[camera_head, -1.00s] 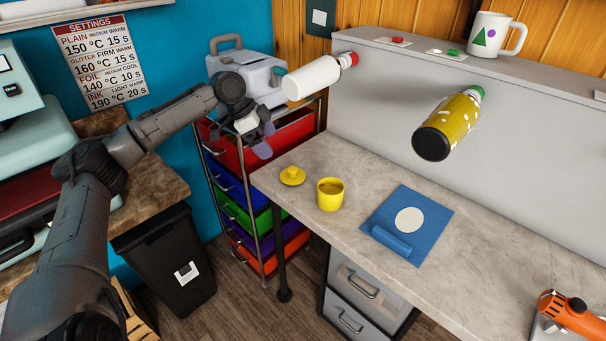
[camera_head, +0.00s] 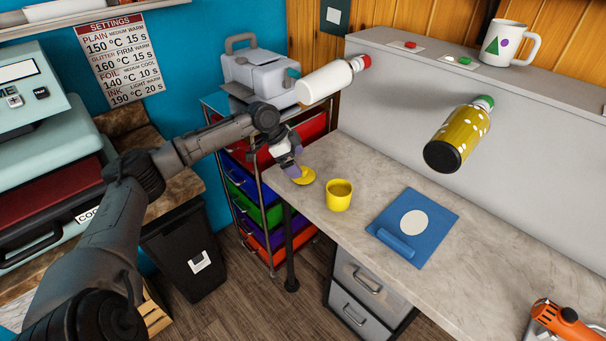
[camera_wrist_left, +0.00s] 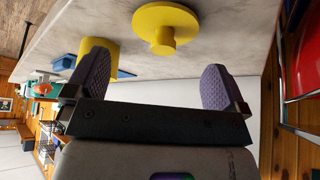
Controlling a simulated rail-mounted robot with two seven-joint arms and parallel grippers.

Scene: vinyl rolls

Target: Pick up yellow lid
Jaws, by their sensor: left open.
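The yellow lid (camera_head: 304,176) lies on the grey counter near its left end, partly hidden behind my left gripper in the head view. In the left wrist view the lid (camera_wrist_left: 166,24) shows its round disc and knob, ahead of the gap between the fingers. My left gripper (camera_head: 292,164) is just left of the lid and above the counter edge. Its purple padded fingers (camera_wrist_left: 155,82) are spread apart with nothing between them. A yellow cup (camera_head: 339,196) stands right of the lid; it also shows in the left wrist view (camera_wrist_left: 98,50). My right gripper is not in view.
A blue board (camera_head: 413,227) with a white disc lies right of the cup. A white bottle (camera_head: 325,83) and a yellow bottle (camera_head: 461,136) stick out from the grey back panel. A drawer cart (camera_head: 250,190) stands left of the counter.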

